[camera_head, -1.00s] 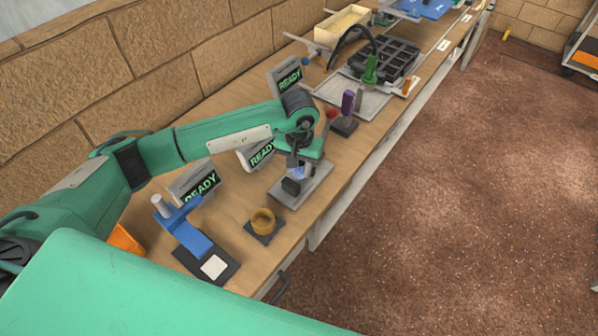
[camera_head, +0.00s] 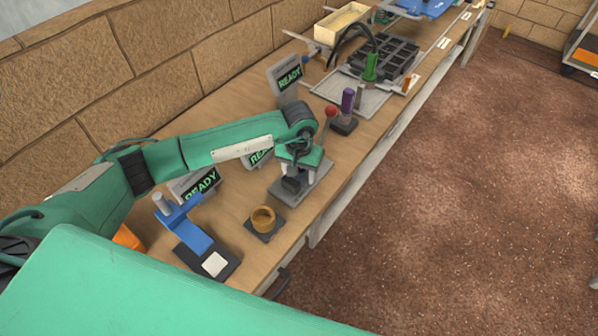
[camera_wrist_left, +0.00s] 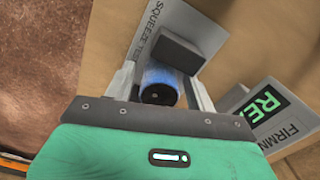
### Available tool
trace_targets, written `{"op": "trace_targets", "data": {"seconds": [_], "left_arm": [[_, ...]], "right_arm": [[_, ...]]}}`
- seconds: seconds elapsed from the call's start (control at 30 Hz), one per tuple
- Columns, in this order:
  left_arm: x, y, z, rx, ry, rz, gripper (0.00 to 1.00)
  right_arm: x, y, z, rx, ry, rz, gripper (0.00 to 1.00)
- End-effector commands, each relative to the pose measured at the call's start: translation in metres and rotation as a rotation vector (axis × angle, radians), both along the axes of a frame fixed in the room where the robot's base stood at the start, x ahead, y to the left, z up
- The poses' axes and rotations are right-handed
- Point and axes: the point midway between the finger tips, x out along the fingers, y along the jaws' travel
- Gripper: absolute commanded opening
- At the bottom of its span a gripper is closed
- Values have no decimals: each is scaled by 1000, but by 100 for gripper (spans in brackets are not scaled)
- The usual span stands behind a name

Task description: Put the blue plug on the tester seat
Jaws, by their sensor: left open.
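The blue plug (camera_wrist_left: 158,84) shows in the left wrist view between the fingers of my left gripper (camera_wrist_left: 160,90), with its round end towards the camera. The gripper is open around it, and contact cannot be told. In the head view my left gripper (camera_head: 299,180) points down over this plate (camera_head: 293,197), and the blue plug is hidden there. This plate may be the tester seat. My right gripper is out of view.
Several READY screens (camera_head: 200,184) line the wall side. A brown ring (camera_head: 263,218) and a blue stand (camera_head: 189,230) lie nearer. A purple plug (camera_head: 347,101), a red ball (camera_head: 331,111) and a green plug (camera_head: 370,68) stand farther along. Bare bench (camera_head: 232,205) shows between.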

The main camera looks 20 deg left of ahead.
Motion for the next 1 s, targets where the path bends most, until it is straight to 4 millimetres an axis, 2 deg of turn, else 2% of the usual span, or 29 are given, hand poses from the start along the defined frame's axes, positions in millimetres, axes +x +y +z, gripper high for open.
{"op": "trace_targets", "data": {"seconds": [0.13, 0.2, 0.43, 0.7, 0.83, 1.0], "left_arm": [[0, 0, 5, 0, 0, 0, 56], [1, 0, 11, 1, -4, 0, 56], [1, 0, 59, 0, -7, -2, 56], [1, 0, 107, 0, -3, 0, 56], [0, 0, 119, 0, -2, -1, 56], [0, 0, 123, 0, 0, -1, 56]], "right_arm": [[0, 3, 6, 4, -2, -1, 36], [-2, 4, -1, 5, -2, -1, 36], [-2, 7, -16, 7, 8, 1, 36], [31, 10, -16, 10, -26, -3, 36], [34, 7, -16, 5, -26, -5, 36], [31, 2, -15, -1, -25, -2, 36]]}}
